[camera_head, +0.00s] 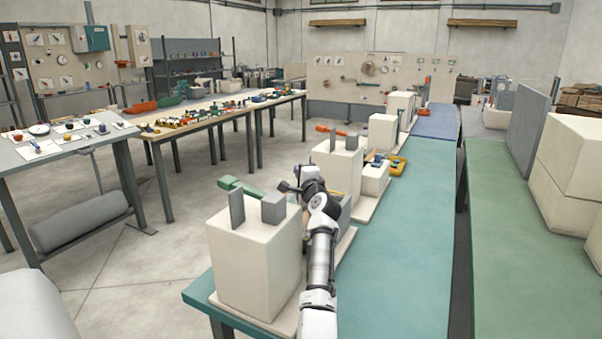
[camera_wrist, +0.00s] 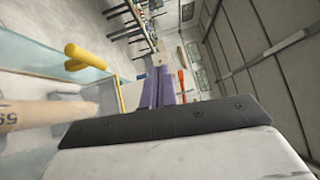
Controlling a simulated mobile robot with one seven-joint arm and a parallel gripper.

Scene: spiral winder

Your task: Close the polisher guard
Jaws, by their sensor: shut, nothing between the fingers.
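In the wrist view my gripper (camera_wrist: 156,84) has its purple fingers shut together, with nothing between them. A yellow handle (camera_wrist: 86,57) is to the left of the fingers, apart from them. A clear, glassy panel (camera_wrist: 35,62) is at the far left, and a tan cylinder (camera_wrist: 38,116) with printed marks lies below the handle. I cannot tell for certain which of these parts is the polisher guard, or how far it is open. In the head view my arm reaches up beside the nearest cream machine, and my fingers are hidden or too small to tell.
The nearest cream machine (camera_head: 252,262) has grey uprights and a green bar (camera_head: 238,186). Another cream machine (camera_head: 337,165) with an orange bar (camera_head: 332,130) stands behind. The teal bench top (camera_head: 405,235) is clear to the right. A yellow tray (camera_head: 393,166) sits farther back.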

